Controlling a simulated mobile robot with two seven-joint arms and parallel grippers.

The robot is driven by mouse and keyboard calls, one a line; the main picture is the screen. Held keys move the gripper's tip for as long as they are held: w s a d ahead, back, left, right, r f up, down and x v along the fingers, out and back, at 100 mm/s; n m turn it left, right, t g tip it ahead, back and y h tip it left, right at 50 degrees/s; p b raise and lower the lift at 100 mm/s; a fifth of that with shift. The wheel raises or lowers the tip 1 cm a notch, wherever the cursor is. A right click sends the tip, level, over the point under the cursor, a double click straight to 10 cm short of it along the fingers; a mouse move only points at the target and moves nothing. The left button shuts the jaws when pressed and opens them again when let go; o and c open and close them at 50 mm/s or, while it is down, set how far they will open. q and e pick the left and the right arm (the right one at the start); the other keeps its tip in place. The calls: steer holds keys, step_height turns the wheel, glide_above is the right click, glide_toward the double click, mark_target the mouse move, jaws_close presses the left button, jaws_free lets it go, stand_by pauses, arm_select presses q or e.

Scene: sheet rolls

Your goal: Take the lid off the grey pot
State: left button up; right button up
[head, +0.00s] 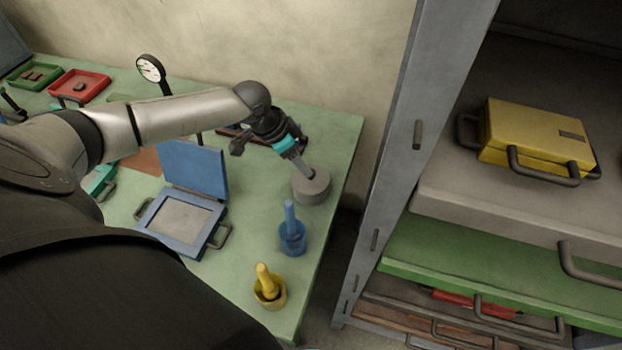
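The grey pot (312,189) stands near the right edge of the green table. It is a squat round grey shape, and a light grey upright handle (304,168) rises from its top. My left gripper (294,151), with teal fingers, reaches down at a slant from the upper left. Its fingertips are at the upper end of the handle and appear closed on it. The lid looks seated on the pot; I see no clear gap, and the pot's inside is hidden. My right gripper is not in view.
A blue pot (292,243) and a yellow pot (268,297), each with an upright stick, stand nearer on the table (335,160). An open blue case (150,215) lies left. A grey shelf rack (400,150) with a yellow case (535,135) stands right. A gauge (151,69) stands behind.

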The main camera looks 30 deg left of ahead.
arm_select(q)
steer(key=shift+w+b+x, duration=0.2)
steer(key=shift+b+x, duration=0.3)
steer(key=shift+x, duration=2.6)
steer(key=shift+a, duration=0.1)
jaws_close()
